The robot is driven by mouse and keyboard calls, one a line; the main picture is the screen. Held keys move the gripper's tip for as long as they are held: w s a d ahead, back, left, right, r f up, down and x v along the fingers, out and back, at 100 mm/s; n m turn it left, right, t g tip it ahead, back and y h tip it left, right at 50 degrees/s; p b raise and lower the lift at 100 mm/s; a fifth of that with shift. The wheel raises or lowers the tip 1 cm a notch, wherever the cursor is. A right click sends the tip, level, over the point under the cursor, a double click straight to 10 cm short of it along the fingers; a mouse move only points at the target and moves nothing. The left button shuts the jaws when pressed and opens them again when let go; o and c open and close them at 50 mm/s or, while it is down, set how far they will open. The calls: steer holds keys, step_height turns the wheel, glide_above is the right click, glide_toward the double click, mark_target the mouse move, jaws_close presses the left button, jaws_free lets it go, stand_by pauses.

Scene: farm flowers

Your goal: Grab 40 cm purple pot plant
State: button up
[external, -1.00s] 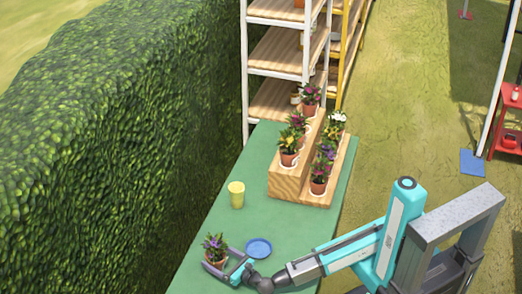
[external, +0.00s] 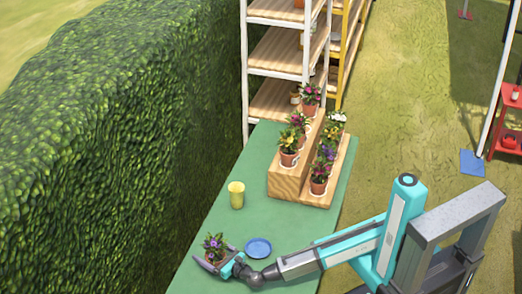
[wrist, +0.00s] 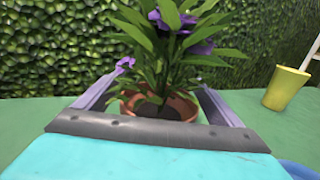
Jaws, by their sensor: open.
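A potted plant with purple flowers and green leaves (external: 215,243) stands near the front end of the green table. In the wrist view the purple plant (wrist: 170,40) rises from a terracotta pot (wrist: 176,107) straight ahead. My gripper (external: 208,264) is open, with its two fingers reaching forward on either side of the pot. In the wrist view the fingers of my gripper (wrist: 158,95) flank the pot, and the gripper's front bar hides the pot's lower part. I cannot tell whether either finger touches the pot.
A blue plate (external: 257,248) lies just right of my gripper. A yellow cup (external: 236,195) stands farther back on the green table (external: 215,215). A stepped wooden stand (external: 288,184) holds several potted plants. A tall hedge (external: 110,150) borders the table's left side.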

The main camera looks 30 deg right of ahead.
mark_target(209, 253)
steer(key=shift+c, duration=0.5)
steer(key=c, duration=1.4)
steer(key=shift+r, duration=0.1)
steer(key=shift+r, duration=0.65)
steer(key=shift+r+b, duration=0.3)
steer(key=shift+r, duration=0.65)
steer(key=s+d+p, duration=0.2)
steer(key=d+p, duration=0.1)
steer(key=d, duration=0.1)
steer(key=s+d+r+p, duration=0.1)
steer(key=s+d+p, duration=0.2)
steer(key=d+p, duration=0.1)
steer(key=s+d+p, duration=0.3)
steer(key=d, duration=0.2)
steer(key=shift+s+d+r, duration=0.15)
steer(key=shift+d+r, duration=0.1)
steer(key=shift+r, duration=0.1)
